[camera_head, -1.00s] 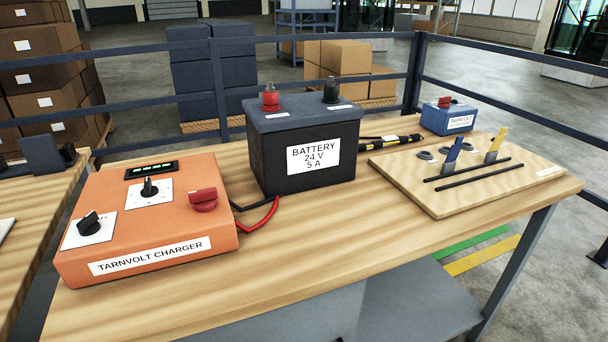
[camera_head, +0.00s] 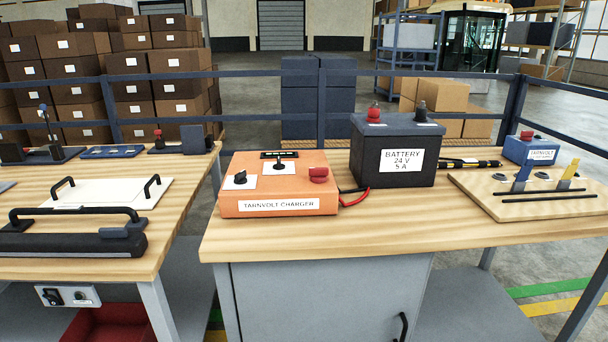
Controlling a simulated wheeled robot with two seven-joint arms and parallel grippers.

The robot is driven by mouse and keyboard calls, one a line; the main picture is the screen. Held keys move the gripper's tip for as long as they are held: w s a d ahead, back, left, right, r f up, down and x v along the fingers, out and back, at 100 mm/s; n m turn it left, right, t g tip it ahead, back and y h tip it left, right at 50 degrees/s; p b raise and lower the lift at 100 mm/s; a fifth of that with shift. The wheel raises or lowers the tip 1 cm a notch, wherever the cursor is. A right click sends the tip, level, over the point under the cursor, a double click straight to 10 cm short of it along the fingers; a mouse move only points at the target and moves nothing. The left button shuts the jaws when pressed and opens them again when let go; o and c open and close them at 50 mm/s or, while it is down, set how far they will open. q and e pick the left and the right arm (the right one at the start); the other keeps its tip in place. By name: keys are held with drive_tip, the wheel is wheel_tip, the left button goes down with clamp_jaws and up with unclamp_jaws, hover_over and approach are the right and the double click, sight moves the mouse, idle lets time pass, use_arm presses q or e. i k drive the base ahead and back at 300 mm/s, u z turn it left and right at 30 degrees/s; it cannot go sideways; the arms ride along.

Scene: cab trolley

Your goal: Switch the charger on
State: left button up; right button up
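The orange charger (camera_head: 232,202), labelled TARNVOLT CHARGER, sits at the left end of the wooden bench (camera_head: 330,240). On its top are a black knob (camera_head: 240,177) on a white plate at the left, a second black knob (camera_head: 280,166) on a white plate in the middle, a dark display strip (camera_head: 280,154) behind that, and a red knob (camera_head: 318,174) at the right. The knob settings are too small to read. A red and a black cable leave its right side. Neither of my grippers is in view.
A dark battery (camera_head: 365,165) stands right of the charger. A wooden board (camera_head: 480,200) with blue and yellow levers and a small blue box (camera_head: 535,148) are further right. A second table (camera_head: 130,262) with black-handled items stands left, across a gap. Bench space before the charger is clear.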

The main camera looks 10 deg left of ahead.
sight(318, 175)
drive_tip(key=u, duration=1)
drive_tip(key=i, duration=0.4)
